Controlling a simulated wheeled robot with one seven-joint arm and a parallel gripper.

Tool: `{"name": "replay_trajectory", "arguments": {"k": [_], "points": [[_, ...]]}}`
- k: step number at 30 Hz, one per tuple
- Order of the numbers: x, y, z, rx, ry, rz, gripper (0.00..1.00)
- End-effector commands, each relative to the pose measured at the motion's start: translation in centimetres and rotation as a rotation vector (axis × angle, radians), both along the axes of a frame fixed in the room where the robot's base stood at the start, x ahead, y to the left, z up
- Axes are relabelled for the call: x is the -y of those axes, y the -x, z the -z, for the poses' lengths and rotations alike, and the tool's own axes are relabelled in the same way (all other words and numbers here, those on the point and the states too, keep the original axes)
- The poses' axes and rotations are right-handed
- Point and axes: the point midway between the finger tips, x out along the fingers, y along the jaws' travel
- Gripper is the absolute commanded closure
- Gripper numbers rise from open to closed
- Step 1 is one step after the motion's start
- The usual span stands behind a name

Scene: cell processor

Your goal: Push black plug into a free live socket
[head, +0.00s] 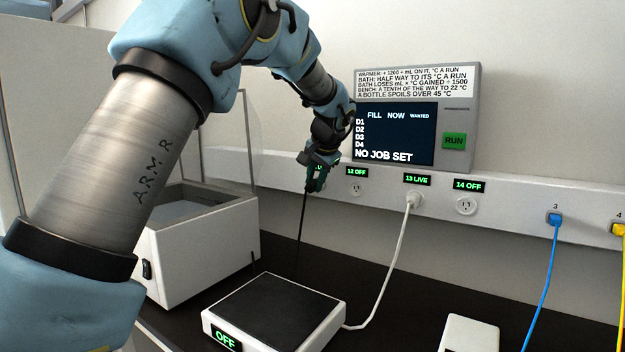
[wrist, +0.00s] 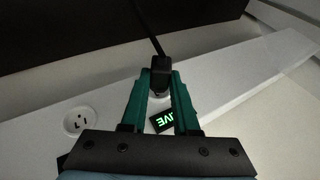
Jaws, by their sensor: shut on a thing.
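My gripper (head: 317,178) is at the white wall rail (head: 510,207), left of socket 12. In the wrist view my gripper (wrist: 162,82) has its green fingers shut on the black plug (wrist: 160,78), whose black cord hangs down in the head view (head: 301,225). A partly covered label reading LIVE (wrist: 162,121) is beside the plug. The socket there is hidden, and I cannot tell whether the plug is in it. Socket 12 (head: 356,188), marked OFF, is empty. Socket 13, marked LIVE, holds a white plug (head: 413,200). Socket 14 (head: 466,205), marked OFF, is empty.
A white warmer (head: 335,313) showing OFF stands on the black counter, its white cord running to socket 13. A white box-shaped bath (head: 205,248) with clear panels is left. A screen (head: 394,132) reads NO JOB SET. Blue (head: 554,217) and yellow cables are right.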

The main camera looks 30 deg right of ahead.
Motion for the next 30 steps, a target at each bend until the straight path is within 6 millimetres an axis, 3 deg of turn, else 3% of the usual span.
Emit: {"name": "replay_trajectory", "arguments": {"k": [30], "points": [[0.9, -0.52, -0.07, 0.0, 0.0, 0.0, 1.0]]}}
